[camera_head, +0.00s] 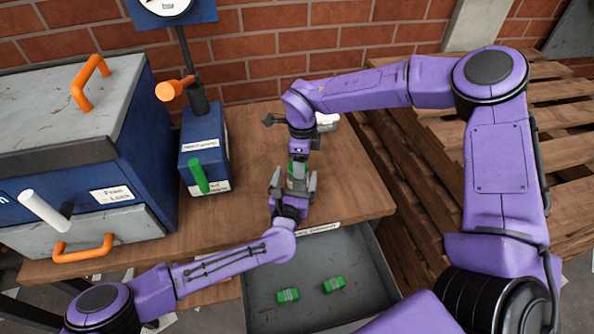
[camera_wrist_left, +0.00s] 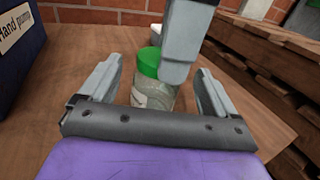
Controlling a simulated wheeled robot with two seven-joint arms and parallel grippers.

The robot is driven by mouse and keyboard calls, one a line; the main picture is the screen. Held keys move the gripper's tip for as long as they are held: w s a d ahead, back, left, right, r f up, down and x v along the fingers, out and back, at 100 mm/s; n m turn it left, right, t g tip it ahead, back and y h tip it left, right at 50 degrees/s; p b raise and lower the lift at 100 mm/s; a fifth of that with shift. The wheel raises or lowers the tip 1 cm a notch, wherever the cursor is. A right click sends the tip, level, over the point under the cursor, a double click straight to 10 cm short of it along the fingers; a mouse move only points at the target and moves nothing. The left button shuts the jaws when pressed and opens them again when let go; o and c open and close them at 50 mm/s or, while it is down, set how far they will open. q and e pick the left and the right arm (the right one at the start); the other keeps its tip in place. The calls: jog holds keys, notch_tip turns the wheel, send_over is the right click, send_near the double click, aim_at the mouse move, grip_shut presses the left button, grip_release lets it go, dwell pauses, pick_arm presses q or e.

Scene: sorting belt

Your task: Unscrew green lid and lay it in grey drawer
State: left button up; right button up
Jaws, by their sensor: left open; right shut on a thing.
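A clear jar (camera_wrist_left: 150,95) with a green lid (camera_wrist_left: 149,60) stands upright on the wooden table. In the head view the lid (camera_head: 297,162) is partly hidden by my grippers. My right gripper (camera_head: 299,157) comes down from above and is shut on the green lid; one finger covers part of the lid in the left wrist view. The lid sits on the jar's top. My left gripper (camera_head: 293,182) is open, its fingers on either side of the jar with gaps visible. The grey drawer (camera_head: 325,250) is pulled open below the table's front edge.
Two small green items (camera_head: 288,295) lie in the drawer, with bare floor around them. A blue hand pump box (camera_head: 204,145) with a green lever stands left of the jar. A large blue and grey machine (camera_head: 75,120) fills the left. Wooden pallets (camera_head: 425,165) are right.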

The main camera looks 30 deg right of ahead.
pick_arm(q)
jog(key=shift+x, duration=1.9)
jog(key=shift+c, duration=0.3)
jog(key=c, duration=1.2)
jog(key=o, duration=0.6)
jog(key=c, duration=0.9)
pick_arm(e)
jog(key=o, duration=0.5)
jog(key=shift+c, duration=0.2)
pick_arm(q)
jog(key=shift+c, duration=0.3)
pick_arm(e)
jog(key=c, duration=0.8)
